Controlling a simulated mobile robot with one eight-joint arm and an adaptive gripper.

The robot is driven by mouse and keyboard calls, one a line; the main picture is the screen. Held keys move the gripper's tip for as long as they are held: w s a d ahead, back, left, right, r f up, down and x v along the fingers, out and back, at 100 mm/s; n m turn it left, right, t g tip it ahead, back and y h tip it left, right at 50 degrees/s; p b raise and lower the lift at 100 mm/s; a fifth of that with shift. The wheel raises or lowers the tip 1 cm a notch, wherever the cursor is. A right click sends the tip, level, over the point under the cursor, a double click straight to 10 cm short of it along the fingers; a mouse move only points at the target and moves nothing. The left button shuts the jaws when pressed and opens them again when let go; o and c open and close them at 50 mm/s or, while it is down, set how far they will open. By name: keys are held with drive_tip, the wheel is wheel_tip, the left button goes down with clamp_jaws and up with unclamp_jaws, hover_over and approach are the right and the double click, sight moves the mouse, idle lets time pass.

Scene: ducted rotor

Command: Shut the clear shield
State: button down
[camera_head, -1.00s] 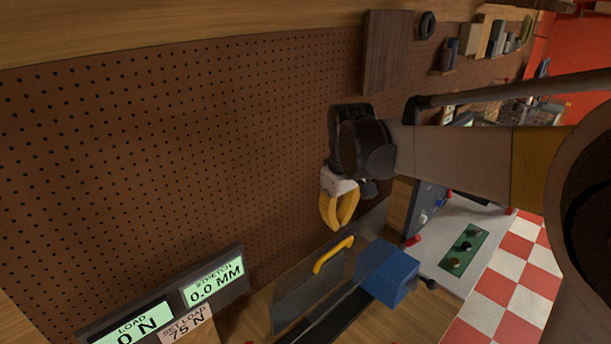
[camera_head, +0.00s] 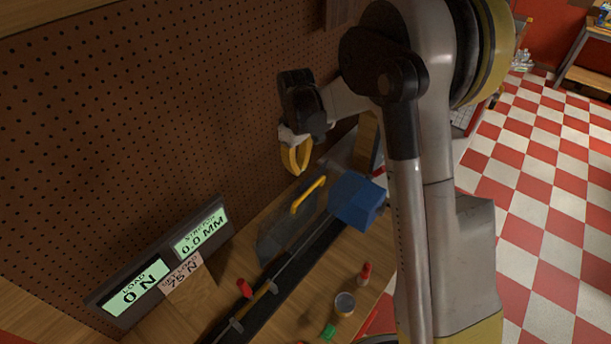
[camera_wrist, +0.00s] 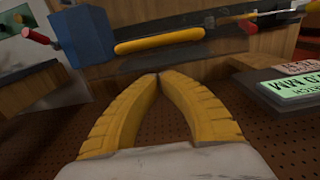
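The clear shield (camera_head: 275,238) is a see-through panel on the bench beside a dark rail. It appears to stand up, tilted, along the rail's pegboard side. Its yellow handle (camera_head: 308,195) is a bar on the upper edge, and it lies across the top middle of the wrist view (camera_wrist: 160,40). My gripper (camera_head: 297,170) has yellow fingers and is above the handle, on the pegboard side, apart from it. In the wrist view its fingertips (camera_wrist: 158,76) meet with nothing between them, below the handle in the picture.
A blue block (camera_head: 356,200) sits at the rail's far end, close to the handle. A display panel (camera_head: 165,262) reads 0 N and 0.0 MM. The pegboard wall (camera_head: 150,130) rises behind. A red-capped bottle (camera_head: 364,274) and a small can (camera_head: 344,304) stand on the near bench.

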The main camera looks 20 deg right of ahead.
drive_tip(key=shift+s+d+f+p, duration=0.2)
drive_tip(key=shift+s+d+f, duration=0.15)
drive_tip(key=shift+s+f, duration=0.2)
drive_tip(key=shift+s+d+f+p, duration=0.2)
drive_tip(key=shift+s+d+f, duration=0.15)
drive_tip(key=shift+s+f, duration=0.2)
drive_tip(key=shift+f, duration=0.25)
drive_tip(key=shift+s+d+f, duration=0.1)
drive_tip(key=shift+d, duration=0.05)
